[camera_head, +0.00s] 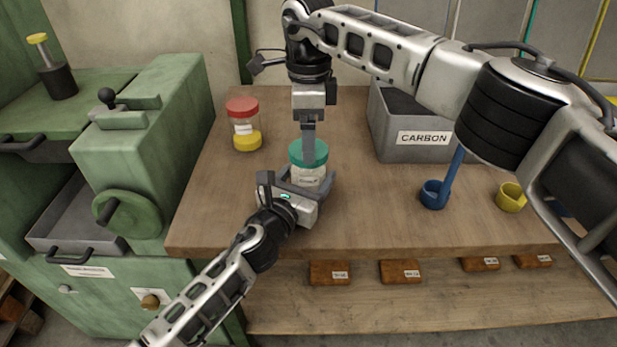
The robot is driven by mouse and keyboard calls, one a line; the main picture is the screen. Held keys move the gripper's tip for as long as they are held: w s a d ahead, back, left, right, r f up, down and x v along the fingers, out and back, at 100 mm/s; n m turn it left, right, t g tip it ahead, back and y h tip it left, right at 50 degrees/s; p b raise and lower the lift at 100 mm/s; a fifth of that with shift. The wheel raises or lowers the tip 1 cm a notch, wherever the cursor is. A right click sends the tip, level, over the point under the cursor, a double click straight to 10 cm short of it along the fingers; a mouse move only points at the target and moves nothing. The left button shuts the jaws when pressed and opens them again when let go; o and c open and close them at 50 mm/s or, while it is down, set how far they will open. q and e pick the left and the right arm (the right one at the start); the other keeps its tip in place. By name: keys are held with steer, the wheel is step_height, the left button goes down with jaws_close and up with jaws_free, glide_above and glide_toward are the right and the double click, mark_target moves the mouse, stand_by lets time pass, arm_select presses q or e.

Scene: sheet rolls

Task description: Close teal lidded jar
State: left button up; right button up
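The teal lidded jar stands on the wooden bench. Its teal lid (316,153) sits on top of the pale, labelled jar body (309,177). My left gripper (308,186) comes from the front left, with its fingers on either side of the lower jar body, and appears to hold it. My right gripper (308,143) points straight down from above, its fingertips at the teal lid. It is seen edge-on, so whether its fingers are closed on the lid is hidden. I cannot tell whether the lid is fully seated.
A jar with a red lid and yellow base (244,125) stands to the left. A grey CARBON bin (416,153) is at the back right. A blue cup (433,195) and a yellow cup (509,196) stand at the right. A green machine (150,150) borders the bench's left side.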

steer(key=shift+f, duration=1.25)
steer(key=c, duration=1)
steer(key=m, duration=1.2)
steer(key=o, duration=1.2)
steer(key=shift+c, duration=0.2)
step_height(320, 180, up, 12)
